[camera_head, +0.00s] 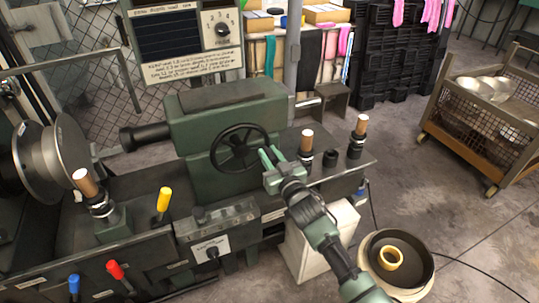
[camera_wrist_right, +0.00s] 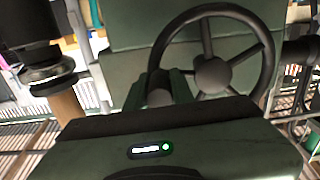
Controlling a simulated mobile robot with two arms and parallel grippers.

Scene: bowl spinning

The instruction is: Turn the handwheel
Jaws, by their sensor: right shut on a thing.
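The black spoked handwheel (camera_head: 240,147) is on the front of the green machine housing (camera_head: 205,115). My right gripper (camera_head: 267,156) is at the right side of the wheel, shut on it. In the right wrist view, the handwheel (camera_wrist_right: 213,76) fills the upper right, with its hub and spokes clear. The right gripper's green fingers (camera_wrist_right: 158,90) lie at the wheel's left side, with a grey rounded piece between them that looks like the wheel's handle. The exact contact is partly hidden by the gripper body. My left gripper is not in view.
Wooden-handled levers (camera_head: 307,141) stand right of the wheel, close to my right gripper. A yellow lever (camera_head: 163,200) and a large metal disc (camera_head: 50,158) are at left. A wire cart (camera_head: 490,105) stands far right.

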